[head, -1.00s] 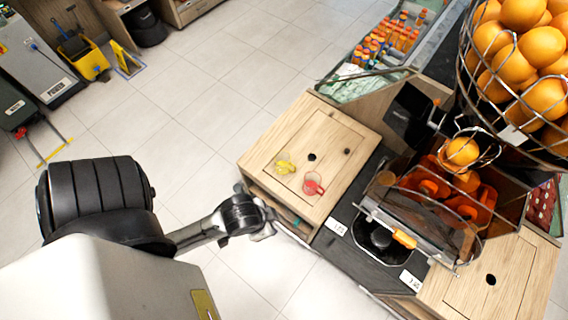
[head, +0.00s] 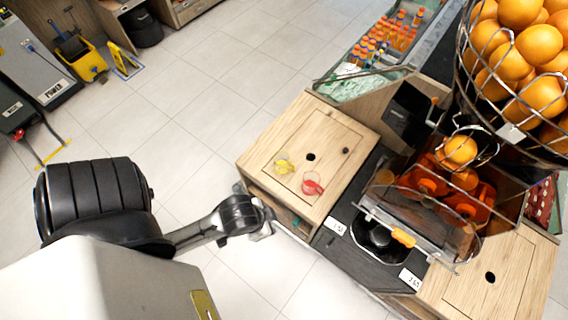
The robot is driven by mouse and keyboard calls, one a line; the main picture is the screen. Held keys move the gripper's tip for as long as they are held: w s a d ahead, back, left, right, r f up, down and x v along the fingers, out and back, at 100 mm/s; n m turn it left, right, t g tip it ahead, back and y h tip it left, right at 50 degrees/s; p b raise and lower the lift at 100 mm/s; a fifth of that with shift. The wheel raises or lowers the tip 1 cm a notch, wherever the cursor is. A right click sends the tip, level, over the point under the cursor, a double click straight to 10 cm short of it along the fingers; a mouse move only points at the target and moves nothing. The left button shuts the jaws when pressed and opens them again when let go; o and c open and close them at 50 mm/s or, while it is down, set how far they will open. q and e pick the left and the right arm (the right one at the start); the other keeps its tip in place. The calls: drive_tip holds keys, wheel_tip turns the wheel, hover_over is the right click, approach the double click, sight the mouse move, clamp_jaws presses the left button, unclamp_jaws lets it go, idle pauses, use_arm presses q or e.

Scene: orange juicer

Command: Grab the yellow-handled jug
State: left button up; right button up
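The yellow-handled jug (head: 284,167) stands on the wooden counter top (head: 325,125) left of the juicer. It is small in the head view, and its clear body is hard to make out. A second jug with a red handle (head: 312,184) stands close to its right. My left gripper (head: 264,232) is beside the counter's front left side, below and apart from both jugs. Its fingers are small and pale, and their opening cannot be made out. My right gripper is out of view.
The juicer (head: 440,195) with a wire basket of oranges (head: 515,60) stands right of the jugs. Two dark holes (head: 311,157) are in the counter top. Juice bottles (head: 385,45) sit in a case behind.

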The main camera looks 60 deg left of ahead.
use_arm(q)
drive_tip(key=o, duration=0.9)
drive_tip(key=shift+d, duration=0.1)
